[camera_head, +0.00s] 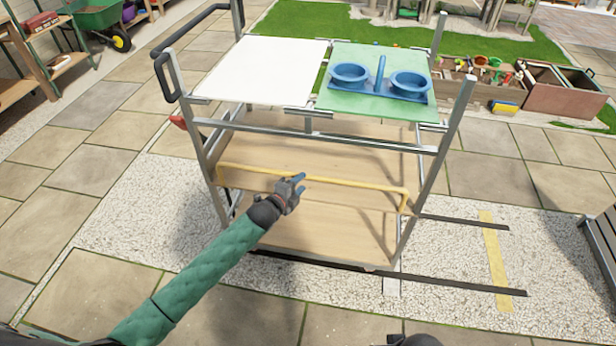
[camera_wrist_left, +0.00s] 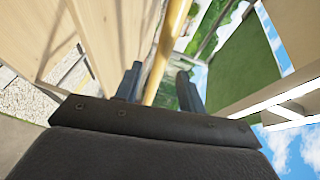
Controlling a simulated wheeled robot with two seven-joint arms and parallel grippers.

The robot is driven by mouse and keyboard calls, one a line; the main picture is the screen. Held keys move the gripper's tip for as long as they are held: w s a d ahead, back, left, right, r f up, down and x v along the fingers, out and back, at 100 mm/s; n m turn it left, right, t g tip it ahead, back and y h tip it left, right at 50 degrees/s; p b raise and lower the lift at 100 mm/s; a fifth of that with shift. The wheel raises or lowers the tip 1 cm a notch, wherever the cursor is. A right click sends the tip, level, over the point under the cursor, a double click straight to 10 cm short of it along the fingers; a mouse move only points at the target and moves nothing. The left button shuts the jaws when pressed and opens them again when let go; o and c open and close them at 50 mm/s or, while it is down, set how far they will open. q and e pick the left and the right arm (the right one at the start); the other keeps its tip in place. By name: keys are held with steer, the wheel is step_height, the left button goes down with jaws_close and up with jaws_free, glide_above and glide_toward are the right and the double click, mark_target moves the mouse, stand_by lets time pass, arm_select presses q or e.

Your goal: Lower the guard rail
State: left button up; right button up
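The guard rail (camera_head: 330,181) is a yellow bar with bent ends. It runs across the near side of the trolley, in front of the wooden shelves and below the top. My left gripper (camera_head: 293,186) is at the rail, a little right of its left half. In the left wrist view the yellow rail (camera_wrist_left: 166,50) passes between the two fingers (camera_wrist_left: 160,88), with a gap visible on both sides. The fingers stand apart. My right gripper's fingers do not show.
The trolley top holds a white panel (camera_head: 262,70) and a green panel (camera_head: 338,101) with two blue bowls (camera_head: 349,76). Dark floor tracks (camera_head: 465,284) and a yellow strip (camera_head: 494,250) lie at the right. Gravel around the trolley is clear.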

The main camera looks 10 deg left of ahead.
mark_target(308, 179)
arm_select(q)
steer(key=shift+p+x, duration=0.35)
steer(key=shift+x, duration=2.25)
jaws_close()
